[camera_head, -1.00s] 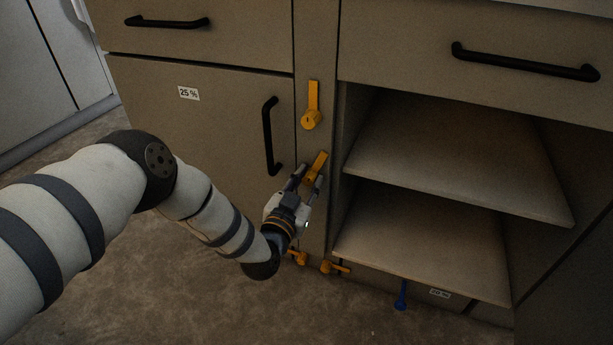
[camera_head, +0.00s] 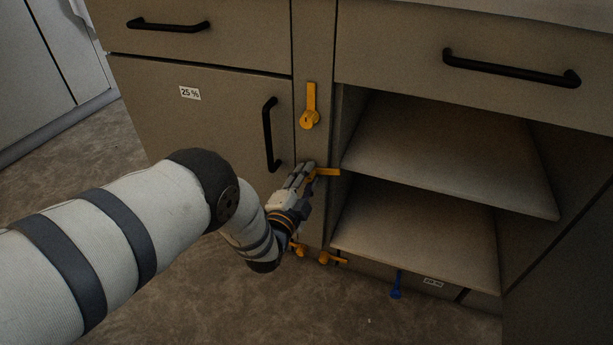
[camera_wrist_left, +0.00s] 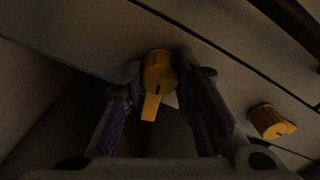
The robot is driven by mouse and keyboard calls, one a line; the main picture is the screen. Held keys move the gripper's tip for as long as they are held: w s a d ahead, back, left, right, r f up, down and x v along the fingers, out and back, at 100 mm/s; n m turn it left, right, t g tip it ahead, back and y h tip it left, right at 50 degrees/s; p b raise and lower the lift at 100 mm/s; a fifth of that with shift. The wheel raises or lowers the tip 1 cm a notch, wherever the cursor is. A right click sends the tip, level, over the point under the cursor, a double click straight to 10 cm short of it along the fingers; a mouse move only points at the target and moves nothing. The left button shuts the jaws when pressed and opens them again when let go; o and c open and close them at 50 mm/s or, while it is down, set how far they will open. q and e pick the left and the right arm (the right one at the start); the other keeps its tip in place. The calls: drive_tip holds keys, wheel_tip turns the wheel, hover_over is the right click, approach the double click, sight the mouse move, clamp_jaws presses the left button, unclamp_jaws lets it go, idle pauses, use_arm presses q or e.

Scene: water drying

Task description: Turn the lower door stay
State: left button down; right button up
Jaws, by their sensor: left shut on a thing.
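The lower door stay (camera_head: 327,172) is an orange knob with a flat bar on the narrow post between the door and the open shelves. Its bar points right, nearly level, reaching over the shelf opening's edge. My left gripper (camera_head: 307,173) is shut on its knob, partly hiding it. In the left wrist view the stay's knob (camera_wrist_left: 158,68) sits between the fingers, with its bar showing below. The upper door stay (camera_head: 310,119) is above it, its bar pointing straight up. The closed door (camera_head: 190,135) has a "25 %" label. My right gripper is not in view.
The black door handle (camera_head: 270,135) is just left of my gripper. Open shelves (camera_head: 430,140) lie to the right. Small orange stays (camera_head: 326,258) and a blue one (camera_head: 396,285) sit lower down. Drawer handles (camera_head: 510,69) stick out above.

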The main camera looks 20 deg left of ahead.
use_arm(q)
drive_tip(key=shift+f+m, duration=0.1)
drive_tip(key=shift+m, duration=1.1)
drive_tip(key=shift+a+m, duration=0.1)
drive_tip(key=shift+m, duration=0.2)
drive_tip(key=c, duration=1.3)
unclamp_jaws()
drive_tip(key=s, duration=1.2)
drive_tip(key=shift+a, duration=0.2)
